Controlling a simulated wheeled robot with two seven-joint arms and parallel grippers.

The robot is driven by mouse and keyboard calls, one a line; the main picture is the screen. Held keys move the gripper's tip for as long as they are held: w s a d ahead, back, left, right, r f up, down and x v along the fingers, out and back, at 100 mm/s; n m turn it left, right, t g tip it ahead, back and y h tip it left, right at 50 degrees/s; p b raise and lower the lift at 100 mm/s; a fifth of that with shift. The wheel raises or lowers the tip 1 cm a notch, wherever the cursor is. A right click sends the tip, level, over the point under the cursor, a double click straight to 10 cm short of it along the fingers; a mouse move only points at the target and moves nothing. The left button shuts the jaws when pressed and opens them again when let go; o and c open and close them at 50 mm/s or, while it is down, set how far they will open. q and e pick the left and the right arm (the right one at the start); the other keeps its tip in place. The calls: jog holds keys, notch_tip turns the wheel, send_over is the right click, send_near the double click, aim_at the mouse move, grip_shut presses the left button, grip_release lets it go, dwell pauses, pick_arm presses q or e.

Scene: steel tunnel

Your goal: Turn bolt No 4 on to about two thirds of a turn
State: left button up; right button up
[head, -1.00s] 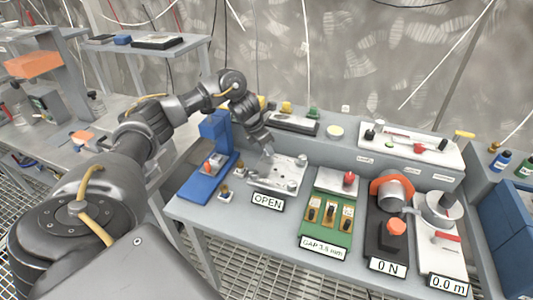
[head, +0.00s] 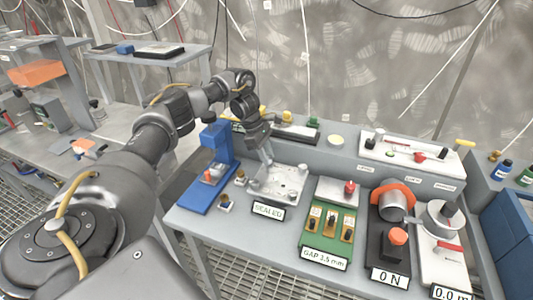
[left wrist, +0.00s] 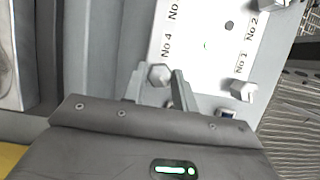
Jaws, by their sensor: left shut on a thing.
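The white bolt plate (head: 285,186) lies on the bench, and a sign (head: 268,211) at its front seems to read SEALED. In the left wrist view the plate (left wrist: 205,60) carries printed labels. The hex head of bolt No 4 (left wrist: 159,74) is beside its label. My left gripper (left wrist: 158,88) has a finger on each side of this head and is shut on it. In the head view my left gripper (head: 267,158) reaches down to the plate's back left. Bolt No 1 (left wrist: 240,92) stands near its label, to the right. My right gripper is not in view.
A blue press-like stand (head: 218,150) is close to the left of the plate. A green gap fixture (head: 328,228), a black force unit (head: 385,240) showing 0 N and a white wheel unit (head: 440,225) stand to the right. A raised shelf runs behind.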

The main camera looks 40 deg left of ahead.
pick_arm(q)
jog(key=shift+w+m+g, duration=0.1)
jog(key=shift+m+g, duration=0.3)
jog(key=shift+m, duration=0.6)
jog(key=o, duration=1)
jog(key=b+v, duration=0.1)
jog(key=v, duration=1)
jog(key=shift+a+f+b, duration=0.15)
jog(key=shift+a+b, duration=0.05)
jog(key=shift+b, duration=0.15)
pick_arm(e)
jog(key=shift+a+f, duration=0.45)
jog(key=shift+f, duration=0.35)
